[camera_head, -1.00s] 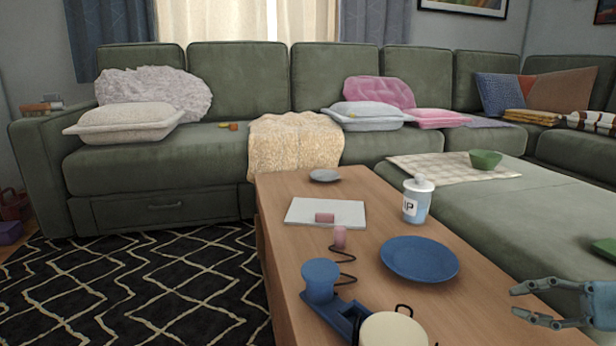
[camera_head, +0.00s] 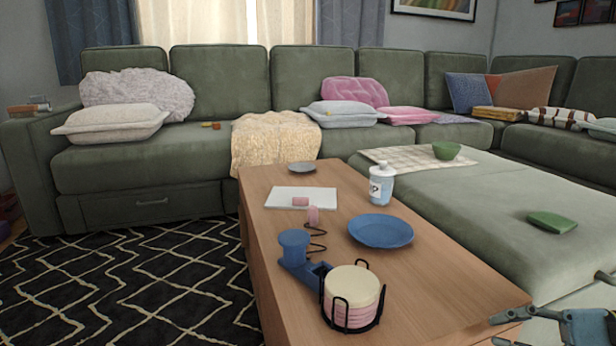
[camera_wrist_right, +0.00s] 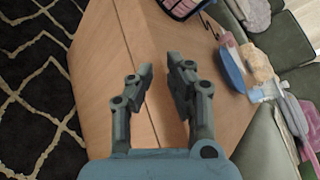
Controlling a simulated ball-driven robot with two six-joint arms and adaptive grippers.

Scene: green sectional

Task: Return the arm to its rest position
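My right gripper (camera_head: 497,331) shows at the lower right edge of the head view, beside the near right end of the wooden coffee table (camera_head: 455,293). Its fingers are apart with nothing between them. In the right wrist view, the gripper (camera_wrist_right: 160,66) also shows open and empty, with bare table wood (camera_wrist_right: 102,65) behind it. Most of the right arm is outside the head view. My left gripper is not in view.
The table holds a coaster stack in a black rack (camera_head: 352,296), a blue plate (camera_head: 381,231), a blue holder (camera_head: 294,244), a white bottle (camera_head: 381,184) and a notebook (camera_head: 301,198). A green sectional (camera_head: 480,220) lies behind and right, with a green item (camera_head: 551,222) on it.

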